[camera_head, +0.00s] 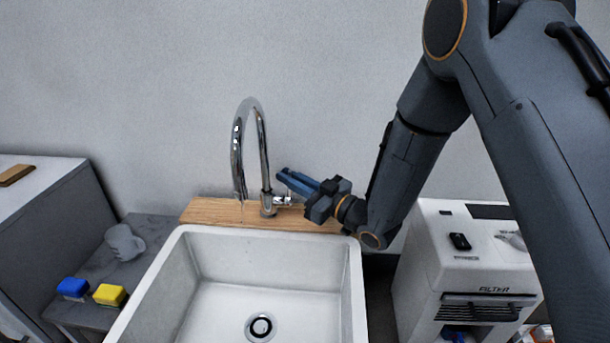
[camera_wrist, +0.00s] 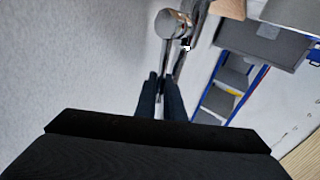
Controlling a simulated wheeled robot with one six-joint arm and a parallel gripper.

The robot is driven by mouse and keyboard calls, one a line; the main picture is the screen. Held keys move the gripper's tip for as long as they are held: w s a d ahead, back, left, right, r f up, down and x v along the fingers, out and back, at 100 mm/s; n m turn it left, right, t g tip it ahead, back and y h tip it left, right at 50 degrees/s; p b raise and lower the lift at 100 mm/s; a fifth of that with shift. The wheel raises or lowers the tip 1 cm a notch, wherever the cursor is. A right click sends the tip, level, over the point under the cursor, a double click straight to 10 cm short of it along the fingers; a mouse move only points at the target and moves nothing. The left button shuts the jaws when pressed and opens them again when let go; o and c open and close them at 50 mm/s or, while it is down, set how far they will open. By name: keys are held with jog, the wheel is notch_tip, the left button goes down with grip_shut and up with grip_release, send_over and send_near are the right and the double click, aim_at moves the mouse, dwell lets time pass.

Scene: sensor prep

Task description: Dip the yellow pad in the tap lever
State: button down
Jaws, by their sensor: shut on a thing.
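The chrome tap (camera_head: 266,150) stands on a wooden ledge behind the sink. Its tap lever (camera_head: 283,199) is on the right side of its base. My gripper (camera_head: 284,177) is at the lever. In the wrist view, my gripper (camera_wrist: 160,78) has its fingers shut on the thin lever, with the round chrome tap body (camera_wrist: 172,25) beyond. The yellow pad (camera_head: 109,295) lies on the grey side shelf left of the sink, far from my gripper. A faint thin line shows under the spout; I cannot tell clearly whether it is water.
The white sink (camera_head: 205,300) is empty, with a drain in its floor. A white filter machine (camera_head: 430,250) stands right of the sink. The wall is close behind the tap.

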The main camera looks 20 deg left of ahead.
jog(key=shift+f, duration=0.1)
jog(key=c, duration=1.8)
grip_release()
jog(key=shift+c, duration=0.2)
jog(key=p+v, duration=0.3)
jog(key=v, duration=0.5)
jog(key=shift+a, duration=0.1)
